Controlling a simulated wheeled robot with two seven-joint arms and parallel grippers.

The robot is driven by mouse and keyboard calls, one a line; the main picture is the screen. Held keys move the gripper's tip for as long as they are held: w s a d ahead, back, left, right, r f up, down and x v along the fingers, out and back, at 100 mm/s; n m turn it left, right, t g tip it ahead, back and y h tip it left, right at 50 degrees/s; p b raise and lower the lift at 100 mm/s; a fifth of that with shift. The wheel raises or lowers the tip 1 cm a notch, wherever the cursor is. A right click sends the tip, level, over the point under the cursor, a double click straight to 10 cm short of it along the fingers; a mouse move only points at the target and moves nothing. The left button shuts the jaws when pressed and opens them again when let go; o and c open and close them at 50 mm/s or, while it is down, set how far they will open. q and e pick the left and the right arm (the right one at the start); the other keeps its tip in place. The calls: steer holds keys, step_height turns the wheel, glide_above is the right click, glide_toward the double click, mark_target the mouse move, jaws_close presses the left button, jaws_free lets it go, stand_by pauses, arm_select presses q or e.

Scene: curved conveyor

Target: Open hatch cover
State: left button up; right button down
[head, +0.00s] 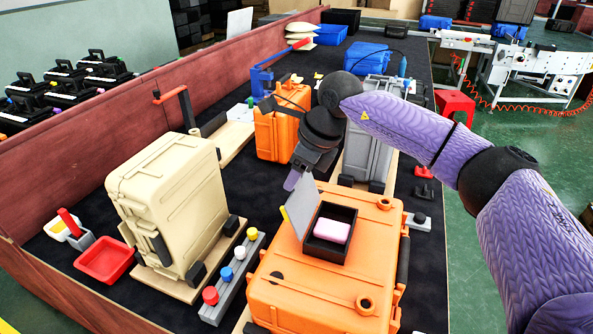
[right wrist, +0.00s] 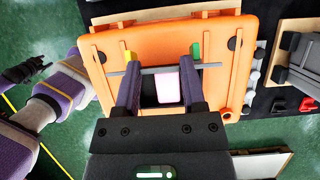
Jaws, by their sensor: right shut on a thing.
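The hatch cover (head: 300,210) is a flat grey panel standing tilted up beside the opening in the orange case (head: 375,270). In the right wrist view the cover (right wrist: 165,69) shows nearly edge-on as a thin grey bar. My right gripper (head: 293,180) is at the cover's upper edge; in the wrist view (right wrist: 163,78) its two purple fingers stand apart, shut on the cover. Below the cover, a dark square recess (head: 320,251) holds a pink block (head: 332,231). My left gripper (right wrist: 22,72) seems to show as a small dark shape, its jaws unclear.
A beige case (head: 165,195) stands left of the orange case. A strip of coloured knobs (head: 228,277) lies between them. A red tray (head: 105,260) is at lower left. A grey case (head: 368,155) and another orange case (head: 280,125) stand behind.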

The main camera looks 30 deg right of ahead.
steer(key=shift+s+d+f+t+y+b, duration=0.1)
steer(key=shift+s+d+t+y+b, duration=0.5)
steer(key=shift+s+d+b, duration=0.05)
steer(key=shift+s+d, duration=0.15)
steer(key=shift+s, duration=0.05)
steer(key=shift+r+t, duration=0.3)
steer(key=shift+c, duration=0.8)
jaws_free()
steer(key=shift+r, duration=0.15)
arm_select(q)
steer(key=shift+d+r+p, duration=0.25)
steer(key=shift+d+p, duration=0.1)
steer(key=shift+p, duration=0.6)
arm_select(e)
steer(key=v, duration=0.9)
steer(key=shift+s+d+r, duration=0.15)
steer(key=shift+d+r, duration=0.05)
steer(key=shift+d, duration=0.05)
arm_select(q)
steer(key=shift+s, duration=0.15)
